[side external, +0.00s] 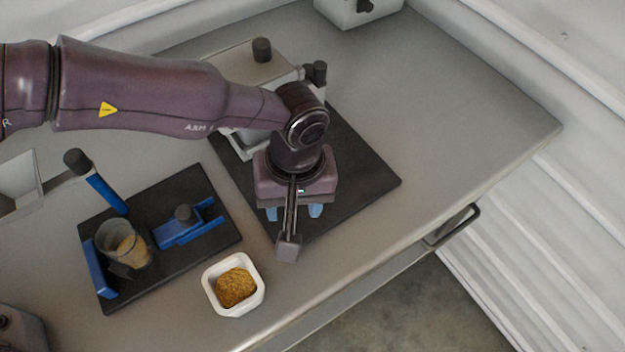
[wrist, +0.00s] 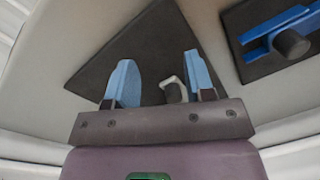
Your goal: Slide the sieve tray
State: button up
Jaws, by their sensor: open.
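A light grey hopper unit (side external: 232,73) with a dark knob on top stands on a black mat (side external: 372,183), partly hidden behind my arm. I cannot make out the sieve tray for certain. A pale part with a dark end (wrist: 170,82) shows between my fingers in the wrist view, low over the mat; it may be a tray handle. My gripper (side external: 293,212) points down over the front part of the black mat. Its two blue fingers (wrist: 160,72) are apart, with nothing visibly held. Whether they touch the pale part cannot be told.
A second black mat (side external: 210,250) at the left holds a glass jar (side external: 112,238) of tan grains and a blue slide with a dark knob (side external: 184,215). A white bowl (side external: 212,295) of brown grains stands at the front edge. The right of the bench is clear.

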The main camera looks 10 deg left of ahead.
aim_at(263, 143)
jog(key=w+d+n, duration=0.1)
jog(key=w+d+r+n, duration=0.1)
jog(key=n, duration=0.1)
jog(key=shift+d+r+t+h, duration=0.15)
jog(key=shift+d+t+h, duration=0.15)
jog(key=shift+h, duration=0.1)
jog(key=shift+w+d+r+n, duration=0.1)
jog(key=shift+r+n, duration=0.05)
jog(key=shift+n, duration=0.95)
jog(key=w+a, duration=0.6)
jog(key=a, duration=0.1)
jog(key=shift+w, duration=0.25)
notch_tip(263, 143, down, 4)
jog(key=shift+r, duration=0.1)
jog(key=shift+f, duration=0.6)
jog(key=c, duration=0.6)
